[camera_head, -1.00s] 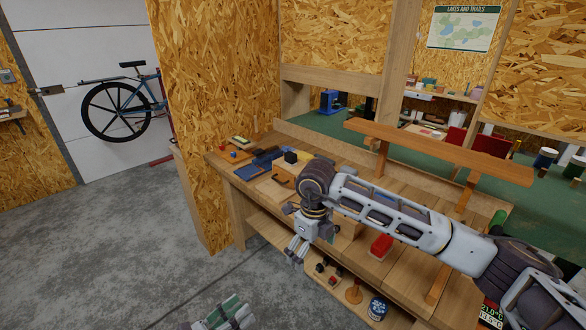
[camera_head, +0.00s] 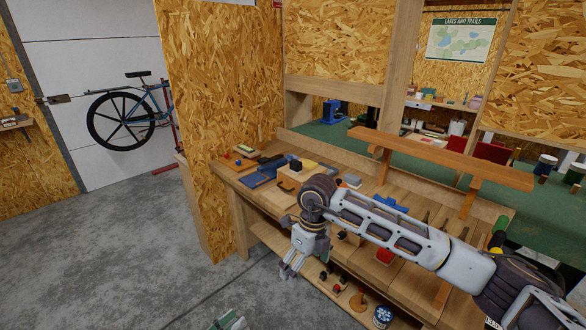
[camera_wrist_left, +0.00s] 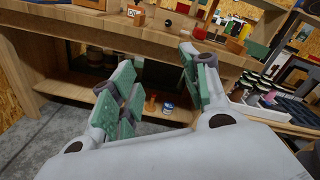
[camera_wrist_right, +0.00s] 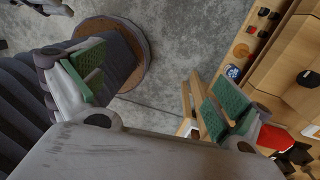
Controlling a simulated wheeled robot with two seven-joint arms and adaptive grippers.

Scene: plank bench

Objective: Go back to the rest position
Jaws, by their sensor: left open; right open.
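My right gripper (camera_head: 289,270) hangs in front of the plank bench (camera_head: 257,196), pointing down over the bench's front side. In the right wrist view its green-padded fingers (camera_wrist_right: 148,92) are wide apart with nothing between them. My left gripper (camera_head: 230,322) shows only as a small tip at the bottom edge of the head view. In the left wrist view its fingers (camera_wrist_left: 155,88) are spread and empty, facing the bench's front and lower shelf.
A wooden shelf plank (camera_head: 440,158) stands raised over the bench. A blue tool (camera_head: 262,178) and a red box (camera_head: 385,256) are on the bench top. The lower shelf holds small items and a blue-white can (camera_head: 382,317). The grey floor (camera_head: 110,250) at left is clear.

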